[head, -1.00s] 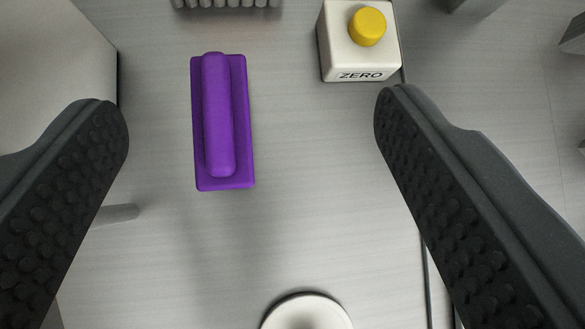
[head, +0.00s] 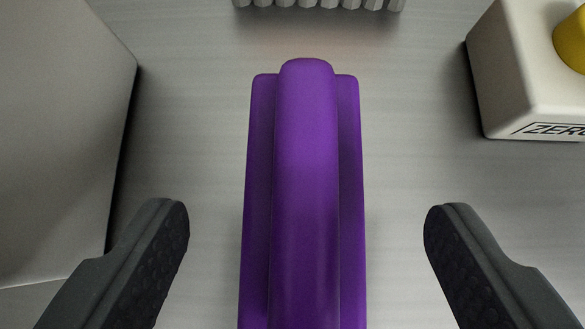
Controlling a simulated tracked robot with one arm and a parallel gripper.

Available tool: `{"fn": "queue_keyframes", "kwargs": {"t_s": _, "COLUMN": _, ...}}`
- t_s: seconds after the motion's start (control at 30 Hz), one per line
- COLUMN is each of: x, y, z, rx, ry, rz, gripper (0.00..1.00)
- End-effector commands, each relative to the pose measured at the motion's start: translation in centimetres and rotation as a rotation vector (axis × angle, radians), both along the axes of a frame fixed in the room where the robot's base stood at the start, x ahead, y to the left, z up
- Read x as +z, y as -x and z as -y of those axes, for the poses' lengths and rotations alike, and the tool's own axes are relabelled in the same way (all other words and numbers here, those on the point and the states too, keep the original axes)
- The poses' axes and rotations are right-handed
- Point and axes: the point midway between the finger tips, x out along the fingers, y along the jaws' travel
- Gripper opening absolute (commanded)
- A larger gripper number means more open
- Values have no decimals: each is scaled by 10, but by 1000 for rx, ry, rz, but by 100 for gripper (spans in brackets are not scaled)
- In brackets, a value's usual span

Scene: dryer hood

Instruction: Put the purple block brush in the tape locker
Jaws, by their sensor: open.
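The purple block brush (head: 306,190) lies on the grey metal surface, its long ridged handle facing up and its length running away from me. Its near end is cut off by the bottom of the picture. My gripper (head: 306,222) is open, with one dark finger on each side of the brush. Clear gaps show between both fingers and the brush, and nothing is held. I cannot make out the tape locker by name in this view.
A pale box-like block (head: 60,130) stands close on the left. A white box marked ZERO with a yellow button (head: 528,70) stands at the right. A ribbed grey part (head: 320,4) shows at the top edge. Bare surface lies around the brush.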

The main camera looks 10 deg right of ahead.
Motion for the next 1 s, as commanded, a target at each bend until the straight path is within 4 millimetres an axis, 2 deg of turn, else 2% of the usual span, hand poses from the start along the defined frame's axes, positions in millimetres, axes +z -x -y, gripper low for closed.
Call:
{"fn": "queue_keyframes", "kwargs": {"t_s": 0.17, "x": -4, "y": -6, "z": 3, "rx": -1, "ry": 0, "rz": 0, "gripper": 71}}
{"fn": "queue_keyframes", "kwargs": {"t_s": 0.6, "x": -32, "y": -38, "z": 11, "rx": -4, "ry": -1, "rz": -2, "gripper": 71}}
{"fn": "queue_keyframes", "kwargs": {"t_s": 0.87, "x": -33, "y": -40, "z": 12, "rx": -5, "ry": -1, "rz": -1, "gripper": 71}}
{"fn": "queue_keyframes", "kwargs": {"t_s": 0.97, "x": -33, "y": -39, "z": 12, "rx": -5, "ry": -1, "rz": -1, "gripper": 46}}
{"fn": "queue_keyframes", "kwargs": {"t_s": 1.0, "x": -33, "y": -39, "z": 12, "rx": -5, "ry": -1, "rz": -1, "gripper": 35}}
